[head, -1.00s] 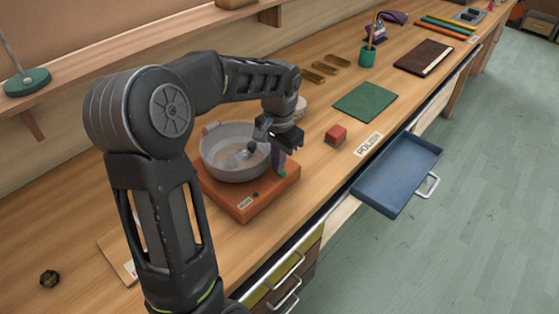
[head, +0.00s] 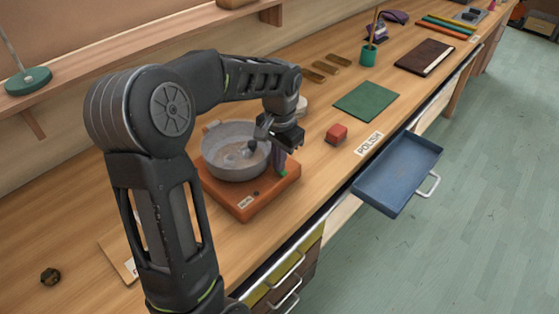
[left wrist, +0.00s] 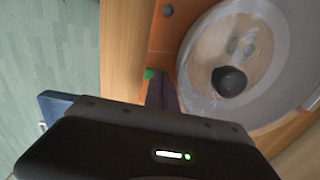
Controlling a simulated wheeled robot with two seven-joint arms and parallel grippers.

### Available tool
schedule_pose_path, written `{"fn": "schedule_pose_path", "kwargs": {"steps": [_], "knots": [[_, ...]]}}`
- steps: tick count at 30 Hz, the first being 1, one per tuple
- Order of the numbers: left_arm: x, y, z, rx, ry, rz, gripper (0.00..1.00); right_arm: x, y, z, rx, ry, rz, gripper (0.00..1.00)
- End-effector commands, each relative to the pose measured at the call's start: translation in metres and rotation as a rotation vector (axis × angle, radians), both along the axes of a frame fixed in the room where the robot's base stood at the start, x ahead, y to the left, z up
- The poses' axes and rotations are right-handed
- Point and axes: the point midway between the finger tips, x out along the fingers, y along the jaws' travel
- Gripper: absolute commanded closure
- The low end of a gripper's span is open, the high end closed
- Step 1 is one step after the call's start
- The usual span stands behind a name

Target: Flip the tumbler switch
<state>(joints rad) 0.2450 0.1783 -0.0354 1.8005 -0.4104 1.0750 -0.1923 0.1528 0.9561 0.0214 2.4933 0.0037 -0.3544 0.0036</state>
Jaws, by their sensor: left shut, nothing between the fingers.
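The tumbler is an orange base (head: 225,197) with a grey bowl (head: 235,170) on it; in the left wrist view the bowl (left wrist: 205,65) shows a dark round piece inside. A small round knob (head: 256,192) sits on the base's front, and it also shows in the left wrist view (left wrist: 167,11). A small green piece (head: 283,173) is at the base's right end, right at the tips of my left gripper (head: 280,163). It may be the switch; I cannot tell its position. The left gripper's purplish fingers (left wrist: 161,92) are shut and point down beside the bowl. My right gripper is out of view.
A red block (head: 336,134), a POLISH label (head: 368,144) and a green mat (head: 366,102) lie to the right on the bench. A blue drawer (head: 398,178) stands pulled out in front. A small dark nut (head: 50,277) lies at the lower left.

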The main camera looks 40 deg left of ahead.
Motion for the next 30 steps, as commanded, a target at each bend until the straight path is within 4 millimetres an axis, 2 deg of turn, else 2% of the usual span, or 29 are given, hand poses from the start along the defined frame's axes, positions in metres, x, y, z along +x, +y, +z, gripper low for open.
{"fn": "schedule_pose_path", "kwargs": {"steps": [1,15,30], "knots": [[-0.006,0.005,-0.012,0.005,0.02,0.007,1.0,0.0,0.0,-0.002,0.0,0.0,0.0,0.64],[-0.006,0.005,-0.014,0.005,0.019,0.007,1.0,0.0,0.0,-0.004,0.0,0.0,0.0,0.64],[-0.007,-0.012,-0.013,-0.002,0.022,0.01,1.0,0.0,0.0,-0.005,0.0,0.0,0.0,0.64]]}}
